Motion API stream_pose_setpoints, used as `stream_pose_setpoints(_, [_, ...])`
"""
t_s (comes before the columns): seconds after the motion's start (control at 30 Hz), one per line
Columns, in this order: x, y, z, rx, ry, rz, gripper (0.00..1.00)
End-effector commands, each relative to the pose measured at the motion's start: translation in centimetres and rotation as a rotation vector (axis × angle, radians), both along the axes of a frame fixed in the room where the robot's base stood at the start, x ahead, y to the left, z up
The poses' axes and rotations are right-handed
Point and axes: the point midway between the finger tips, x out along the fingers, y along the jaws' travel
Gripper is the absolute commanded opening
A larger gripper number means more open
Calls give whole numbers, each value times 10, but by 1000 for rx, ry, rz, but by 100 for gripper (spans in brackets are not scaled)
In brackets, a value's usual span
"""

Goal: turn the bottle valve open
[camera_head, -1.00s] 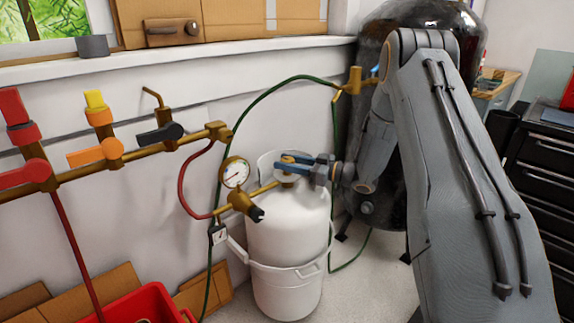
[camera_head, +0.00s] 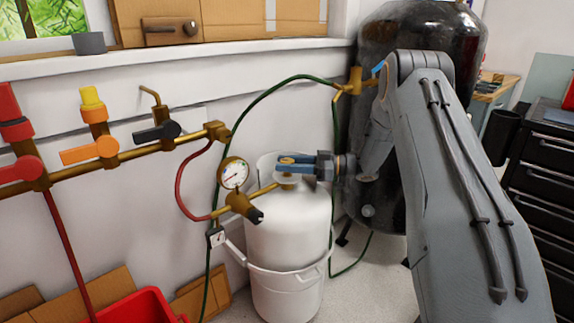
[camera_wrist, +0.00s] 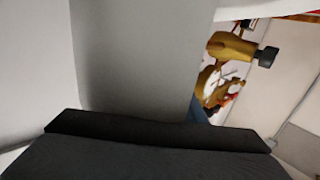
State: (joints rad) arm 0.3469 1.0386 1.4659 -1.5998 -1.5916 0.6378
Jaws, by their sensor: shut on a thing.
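The white gas bottle (camera_head: 288,225) stands upright on the floor by the wall in the head view. Its brass valve (camera_head: 287,160) is at the top, with a brass collar below. My gripper (camera_head: 291,164) reaches in from the right, its blue-tipped fingers level and shut on the valve, one on each side. The fingers hide part of the valve. A round pressure gauge (camera_head: 233,173) and a brass regulator (camera_head: 240,206) sit left of the bottle's top. The wrist view shows brass fittings (camera_wrist: 236,47) at upper right; the grip itself is not clear there.
A wall-mounted brass pipe (camera_head: 140,153) with several coloured levers runs at left. A green hose (camera_head: 275,93) loops above the bottle. A large black tank (camera_head: 405,45) stands behind my arm. A red bin (camera_head: 142,306) is at lower left.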

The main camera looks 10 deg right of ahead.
Motion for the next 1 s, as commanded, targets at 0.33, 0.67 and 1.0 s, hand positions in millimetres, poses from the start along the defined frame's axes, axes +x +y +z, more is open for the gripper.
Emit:
stream_pose_setpoints(0.33, [0, 0, 0, 1, -1, -1, 55])
stream_pose_setpoints(0.67, [-6, -20, 1, 2, -2, -3, 55])
stream_pose_setpoints(1.0, [-21, -68, 1, 0, -2, -3, 55])
